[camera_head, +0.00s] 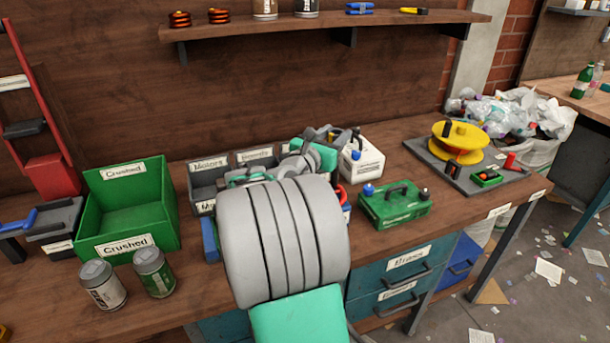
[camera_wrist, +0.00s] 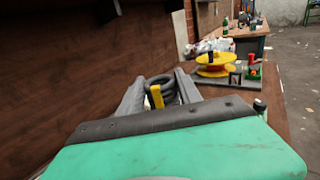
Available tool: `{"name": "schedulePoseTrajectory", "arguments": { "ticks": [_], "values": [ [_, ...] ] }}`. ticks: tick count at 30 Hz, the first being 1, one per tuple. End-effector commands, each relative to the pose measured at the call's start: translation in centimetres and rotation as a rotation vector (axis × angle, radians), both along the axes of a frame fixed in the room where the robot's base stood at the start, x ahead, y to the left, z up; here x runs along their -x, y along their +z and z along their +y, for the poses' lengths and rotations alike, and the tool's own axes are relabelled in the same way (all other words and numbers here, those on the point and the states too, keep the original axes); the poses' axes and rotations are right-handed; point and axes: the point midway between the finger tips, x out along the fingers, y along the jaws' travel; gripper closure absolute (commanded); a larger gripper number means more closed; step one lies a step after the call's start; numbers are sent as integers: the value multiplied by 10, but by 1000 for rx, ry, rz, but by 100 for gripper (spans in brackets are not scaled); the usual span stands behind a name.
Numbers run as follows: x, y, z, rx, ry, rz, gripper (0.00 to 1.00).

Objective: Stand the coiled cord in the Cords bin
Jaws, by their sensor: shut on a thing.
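The coiled cord (camera_wrist: 168,84) is black with a yellow tie and stands upright between the fingers in the wrist view. My gripper (camera_wrist: 160,88) is shut on it. In the head view my gripper (camera_head: 325,138) is above the back of the bench, right of a group of small grey bins, and my arm covers much of this spot. Bin labels reading Motors (camera_head: 209,164) and Boards (camera_head: 254,155) show. I cannot make out a Cords label; that bin may be hidden behind my arm.
Left stand a green Crushed bin (camera_head: 126,213) and two cans (camera_head: 153,271). A shelf (camera_head: 340,22) runs above. Bare bench lies right of the green case.

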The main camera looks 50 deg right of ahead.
Motion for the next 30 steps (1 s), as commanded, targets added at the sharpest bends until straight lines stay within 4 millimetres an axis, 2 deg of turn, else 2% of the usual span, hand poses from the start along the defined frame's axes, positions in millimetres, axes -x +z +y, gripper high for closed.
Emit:
{"name": "schedulePoseTrajectory", "arguments": {
  "ticks": [2,5,14,15,19,25,30],
  "values": [
    [9,0,-10,0,-25,0,100],
    [2,-6,-15,-1,-31,1,100],
    [-79,-45,-36,0,-28,0,100],
    [-86,-57,-38,-2,-29,3,100],
    [-107,-83,-43,0,-29,2,100],
    [-123,-100,-48,1,-29,0,100],
    [-123,-128,-48,-1,-30,1,100]
  ]
}}
